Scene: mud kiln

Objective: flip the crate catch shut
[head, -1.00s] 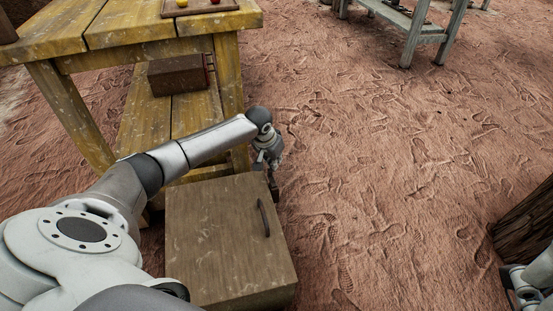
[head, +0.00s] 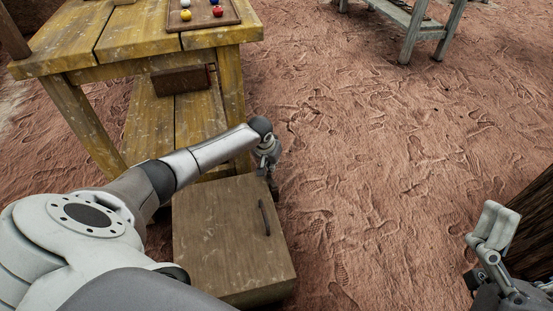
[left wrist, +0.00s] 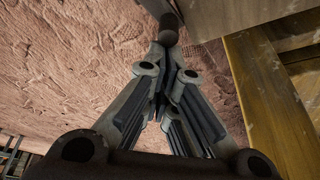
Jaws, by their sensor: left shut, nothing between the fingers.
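The wooden crate (head: 222,232) stands on the ground with its brown lid down and a dark curved handle (head: 264,218) on top. My left gripper (head: 272,188) points down beside the crate's far right corner. In the left wrist view its fingers (left wrist: 165,48) are shut with nothing between them, and the crate (left wrist: 235,14) shows at the upper right. A dark rounded piece (left wrist: 168,28) is just past the fingertips; I cannot tell whether it is the catch or whether they touch. My right gripper (head: 494,232) is at the lower right, away from the crate; its opening is unclear.
A yellow wooden table (head: 150,50) stands behind the crate, with a tray of small balls (head: 212,18) on top and a brown box (head: 180,80) on its lower shelf. A dark wooden post or stump (head: 530,230) is at the right. The sandy ground between is clear.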

